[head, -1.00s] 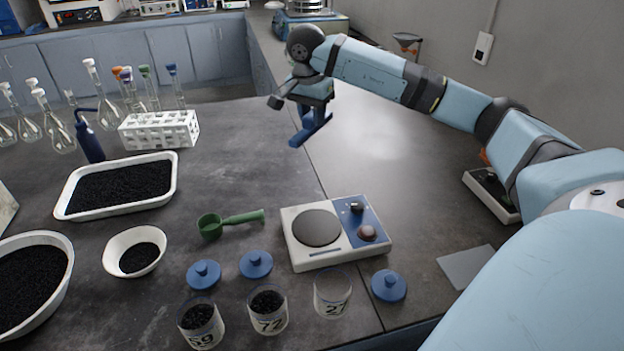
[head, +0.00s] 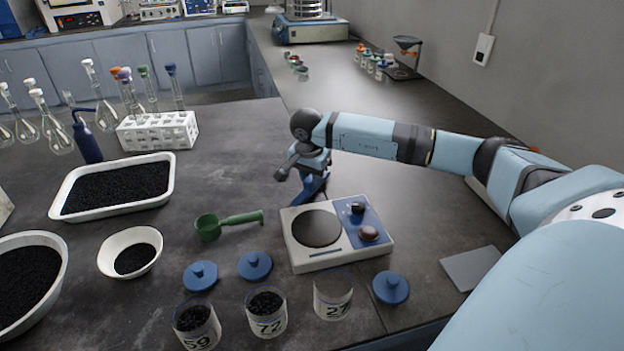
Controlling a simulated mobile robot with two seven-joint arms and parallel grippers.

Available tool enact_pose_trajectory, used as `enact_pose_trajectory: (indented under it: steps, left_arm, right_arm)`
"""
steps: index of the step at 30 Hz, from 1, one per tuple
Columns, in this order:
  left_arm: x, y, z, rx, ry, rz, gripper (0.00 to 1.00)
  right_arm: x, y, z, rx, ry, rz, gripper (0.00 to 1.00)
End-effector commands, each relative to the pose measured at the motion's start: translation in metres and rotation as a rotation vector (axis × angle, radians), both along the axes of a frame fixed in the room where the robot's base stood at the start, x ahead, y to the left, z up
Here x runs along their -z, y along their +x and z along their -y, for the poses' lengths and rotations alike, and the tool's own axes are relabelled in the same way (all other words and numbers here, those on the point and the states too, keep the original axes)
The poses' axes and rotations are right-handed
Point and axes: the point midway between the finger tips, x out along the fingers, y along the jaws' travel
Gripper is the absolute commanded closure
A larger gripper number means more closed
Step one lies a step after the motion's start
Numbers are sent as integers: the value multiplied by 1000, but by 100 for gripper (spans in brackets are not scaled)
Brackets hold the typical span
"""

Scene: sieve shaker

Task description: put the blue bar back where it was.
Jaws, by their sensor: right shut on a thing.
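My right gripper (head: 313,170) is shut on the blue bar (head: 310,188) and points down. The bar shows just below the fingers, slanting from upper right to lower left. It is behind the white and blue hotplate (head: 302,258), near its far edge. I cannot tell whether the bar touches the bench top or hangs just above it. The gripper and wrist hide part of the bar. My left gripper is not in view.
A green scoop (head: 236,222) lies left of the hotplate. Several blue lids (head: 254,265) and numbered jars (head: 266,312) stand in front. A white test-tube rack (head: 157,134) and a tray of black grains (head: 115,190) are at left. Bench behind the gripper is clear.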

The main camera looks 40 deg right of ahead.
Motion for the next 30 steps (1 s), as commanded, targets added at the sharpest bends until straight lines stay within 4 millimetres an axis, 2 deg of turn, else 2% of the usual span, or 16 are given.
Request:
enact_pose_trajectory:
  steps: [12,13,15,16,25,30]
  left_arm:
    - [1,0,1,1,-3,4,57]
    - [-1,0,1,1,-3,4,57]
    - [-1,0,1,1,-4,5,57]
    - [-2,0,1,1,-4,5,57]
    - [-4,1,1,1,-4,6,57]
    - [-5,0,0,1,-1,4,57]
  right_arm:
    - [9,0,0,1,1,2,98]
    - [8,0,0,1,1,2,68]
    - [8,0,0,1,1,2,52]
    - [8,0,0,1,1,2,47]
    - [5,0,0,1,1,2,47]
    - [-15,0,-2,0,1,4,47]
